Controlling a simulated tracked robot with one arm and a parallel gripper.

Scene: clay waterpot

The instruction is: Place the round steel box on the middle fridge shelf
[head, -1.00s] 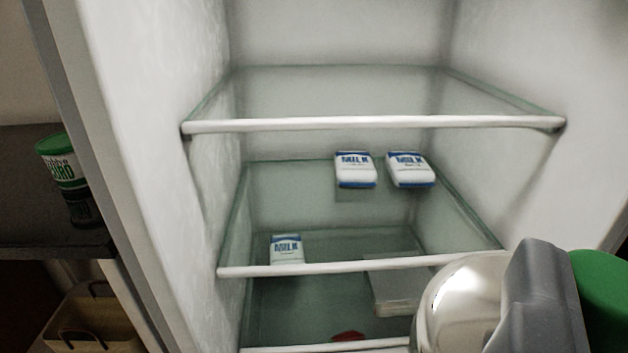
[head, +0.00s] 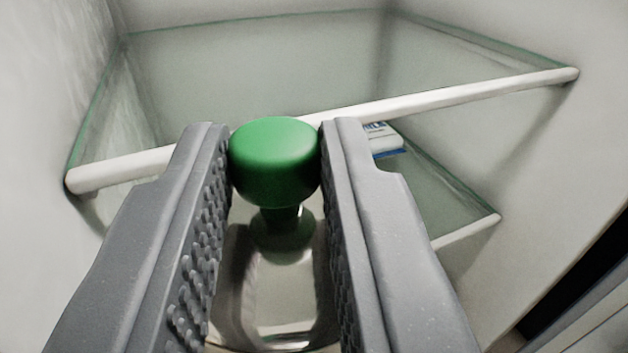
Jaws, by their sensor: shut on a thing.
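My gripper (head: 275,130) is shut on the green knob (head: 274,165) of the round steel box, one finger on each side. The shiny steel box (head: 283,305) hangs below the knob, between and behind the fingers, and is partly hidden by them. It is held in front of the fridge shelves. The upper glass shelf (head: 440,102) with its white front edge crosses the view tilted, behind the knob. The middle shelf (head: 465,232) shows only at the right, below the upper one. Its left part is hidden by my gripper and the box.
A milk carton (head: 388,140) shows partly behind the right finger, beneath the upper shelf. The upper shelf looks bare. The fridge side walls stand close at left and right (head: 560,185). A dark gap lies beyond the right wall at the lower right.

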